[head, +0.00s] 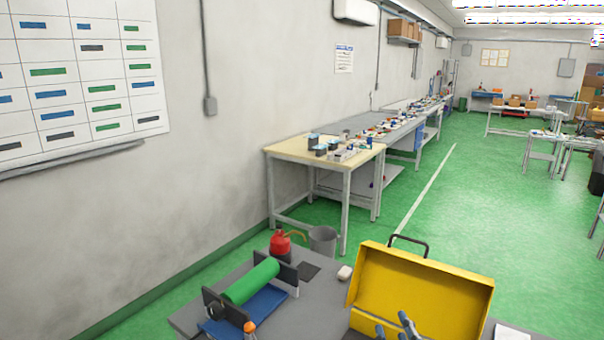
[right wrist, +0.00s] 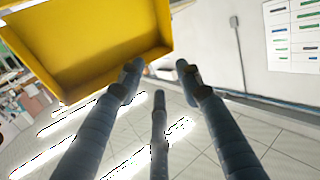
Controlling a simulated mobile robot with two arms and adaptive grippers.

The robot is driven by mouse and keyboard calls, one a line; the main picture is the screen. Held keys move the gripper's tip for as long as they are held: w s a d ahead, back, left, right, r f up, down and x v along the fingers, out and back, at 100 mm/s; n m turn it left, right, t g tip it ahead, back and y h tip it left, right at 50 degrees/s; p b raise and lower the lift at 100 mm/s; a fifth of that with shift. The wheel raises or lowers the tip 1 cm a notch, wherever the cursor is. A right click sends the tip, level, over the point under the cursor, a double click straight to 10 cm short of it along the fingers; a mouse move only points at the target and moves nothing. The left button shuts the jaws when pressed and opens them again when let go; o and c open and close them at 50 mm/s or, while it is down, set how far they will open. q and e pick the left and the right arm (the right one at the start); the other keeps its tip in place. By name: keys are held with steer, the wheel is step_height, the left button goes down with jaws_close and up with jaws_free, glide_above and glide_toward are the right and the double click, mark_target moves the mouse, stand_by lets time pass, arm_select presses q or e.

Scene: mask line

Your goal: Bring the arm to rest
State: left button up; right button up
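My right gripper (head: 394,325) shows at the bottom edge of the head view, in front of the yellow case. Only its grey-blue fingertips are in the picture. In the right wrist view its fingers (right wrist: 160,80) are spread apart with nothing between them, so it is open and empty. My left gripper is not in view.
An open yellow case (head: 420,290), also in the right wrist view (right wrist: 90,45), stands close to my right fingers.

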steer(key=s+d+f+g, duration=0.25)
steer(key=s+f, duration=0.25)
steer(key=f, duration=0.3)
steer(key=s+d+f+g, duration=0.1)
steer(key=s+f+g, duration=0.3)
steer(key=s+f, duration=0.25)
steer(key=s+a+f+g, duration=0.1)
steer(key=s+f+g, duration=0.25)
steer(key=s, duration=0.35)
steer(key=s+f+g, duration=0.3)
steer(key=s+f, duration=0.2)
steer(key=s, duration=0.1)
step_height(320, 180, down, 28)
steer(key=s+n+g+b, duration=0.1)
steer(key=s+b, duration=0.1)
steer(key=s, duration=0.1)
arm_select(q)
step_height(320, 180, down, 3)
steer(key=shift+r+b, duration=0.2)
steer(key=shift+b, duration=0.1)
arm_select(e)
steer(key=s+d+f+g, duration=0.1)
steer(key=s+d+f, duration=0.2)
steer(key=s+f, duration=1.4)
steer(key=shift+s+f, duration=0.15)
steer(key=shift+f, duration=0.15)
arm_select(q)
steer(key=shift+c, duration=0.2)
arm_select(e)
steer(key=shift+c, duration=0.3)
